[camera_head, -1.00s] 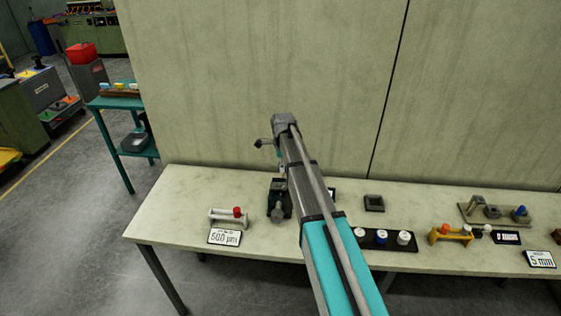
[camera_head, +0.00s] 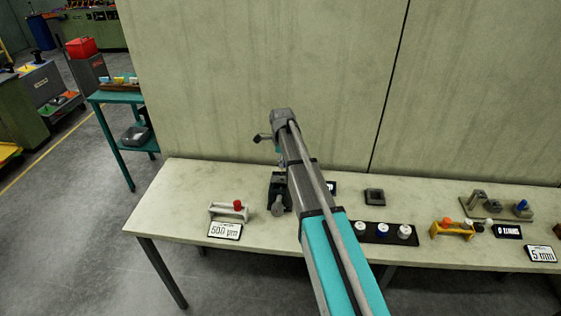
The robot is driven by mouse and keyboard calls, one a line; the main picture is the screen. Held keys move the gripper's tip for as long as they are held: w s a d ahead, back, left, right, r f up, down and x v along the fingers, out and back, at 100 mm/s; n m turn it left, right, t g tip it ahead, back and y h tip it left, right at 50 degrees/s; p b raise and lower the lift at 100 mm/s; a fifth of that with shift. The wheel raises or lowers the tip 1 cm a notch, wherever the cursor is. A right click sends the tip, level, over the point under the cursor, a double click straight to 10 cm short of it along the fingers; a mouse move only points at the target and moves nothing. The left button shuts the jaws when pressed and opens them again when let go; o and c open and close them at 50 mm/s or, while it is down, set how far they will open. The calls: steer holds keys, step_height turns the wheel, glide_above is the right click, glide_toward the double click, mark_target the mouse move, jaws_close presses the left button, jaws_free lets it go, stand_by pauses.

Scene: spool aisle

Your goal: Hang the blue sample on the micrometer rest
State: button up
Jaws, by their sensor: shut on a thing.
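My arm reaches from the bottom over the table, and its wrist bends down near the back. My gripper is hidden behind my own arm, so neither its jaws nor anything in them can be made out. A white rest (camera_head: 222,211) stands at the table's left with a red piece (camera_head: 238,205) on it, behind a "500 µm" sign (camera_head: 225,231); it may be the micrometer rest.
A black and grey device (camera_head: 278,203) appears just left of my arm. A yellow rest (camera_head: 452,231) with an orange piece, a grey stand (camera_head: 475,205) with a blue piece, and a "5 mm" sign (camera_head: 540,254) are at right. A wall closes the table's back.

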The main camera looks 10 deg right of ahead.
steer(key=shift+f+b, duration=0.65)
steer(key=shift+f, duration=0.25)
steer(key=shift+f, duration=0.3)
stand_by(0.5)
steer(key=shift+f+b, duration=2.1)
steer(key=shift+b, duration=0.3)
steer(key=shift+s+f, duration=0.1)
steer(key=shift+f, duration=0.1)
steer(key=o, duration=1.1)
steer(key=shift+c, duration=0.2)
steer(key=shift+r, duration=0.1)
